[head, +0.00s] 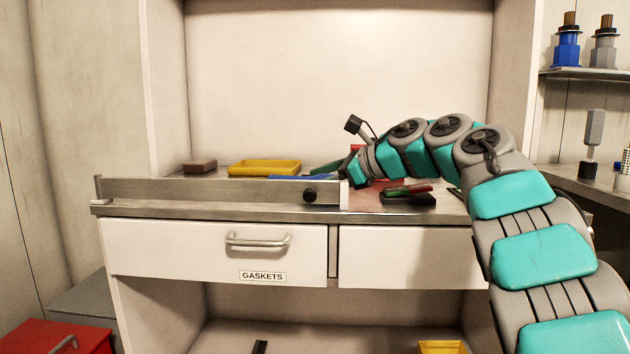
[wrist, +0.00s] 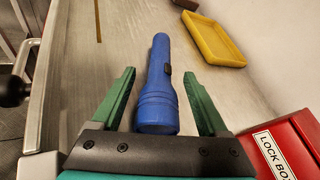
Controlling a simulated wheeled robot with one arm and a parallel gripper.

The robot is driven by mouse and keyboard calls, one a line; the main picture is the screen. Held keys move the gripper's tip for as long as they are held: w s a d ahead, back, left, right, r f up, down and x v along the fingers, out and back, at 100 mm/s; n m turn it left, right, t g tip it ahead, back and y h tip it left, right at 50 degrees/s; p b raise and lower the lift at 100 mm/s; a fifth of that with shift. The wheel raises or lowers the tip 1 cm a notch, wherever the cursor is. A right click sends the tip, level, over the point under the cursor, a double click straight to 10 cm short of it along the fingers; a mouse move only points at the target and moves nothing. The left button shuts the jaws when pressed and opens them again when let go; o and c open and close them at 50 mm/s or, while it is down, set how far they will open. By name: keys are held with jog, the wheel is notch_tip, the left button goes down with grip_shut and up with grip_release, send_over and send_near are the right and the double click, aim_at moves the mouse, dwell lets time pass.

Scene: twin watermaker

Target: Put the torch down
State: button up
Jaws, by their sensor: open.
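The blue torch (wrist: 158,90) lies on the grey worktop in the wrist view, between the two green fingers of my gripper (wrist: 160,100). The fingers are spread, with a visible gap on each side of the torch. In the head view my gripper (head: 325,170) is low over the worktop behind the metal rail, and only a strip of the blue torch (head: 300,178) shows above that rail.
A yellow tray (wrist: 212,40) lies beyond the torch to the right. A red lock box (wrist: 290,150) stands close at the right. A metal rail (head: 220,190) runs along the front edge. A brown block (head: 199,166) and a dark tray (head: 408,198) are on the worktop.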

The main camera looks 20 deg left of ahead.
jog(key=shift+r, duration=0.2)
jog(key=v, duration=1.1)
jog(key=shift+s+d+r+b, duration=0.1)
jog(key=shift+d+b, duration=0.25)
jog(key=shift+d, duration=0.05)
